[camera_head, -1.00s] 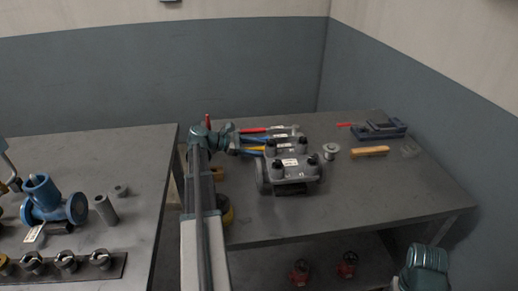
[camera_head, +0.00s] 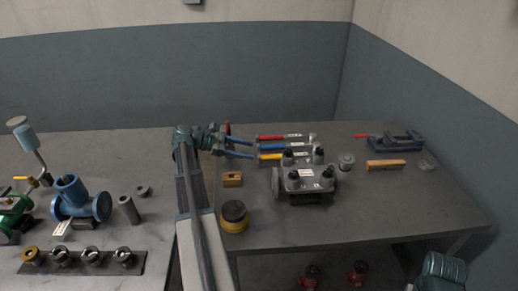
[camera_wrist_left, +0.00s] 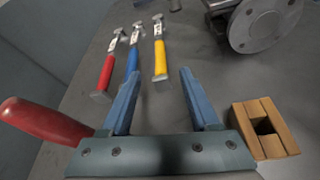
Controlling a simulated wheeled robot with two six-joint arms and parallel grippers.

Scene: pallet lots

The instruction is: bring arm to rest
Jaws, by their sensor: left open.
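My left arm reaches forward over the gap between two tables. My left gripper (camera_head: 238,147) is open and empty, with its two blue fingers apart. In the left wrist view the fingers (camera_wrist_left: 157,95) point toward three hammers, which have a red handle (camera_wrist_left: 106,74), a blue handle (camera_wrist_left: 132,62) and a yellow handle (camera_wrist_left: 160,58). In the head view these hammers lie just right of the gripper on the right table (camera_head: 400,205). Only a teal part of my right arm (camera_head: 440,272) shows at the lower right; its gripper is out of view.
A grey valve body (camera_head: 305,182) stands right of the gripper. A wooden block (camera_head: 232,179) and a yellow-black round item (camera_head: 234,216) lie near the left arm. A blue vise (camera_head: 397,141) is farther right. The left table holds a blue valve (camera_head: 80,203) and a rack (camera_head: 75,263).

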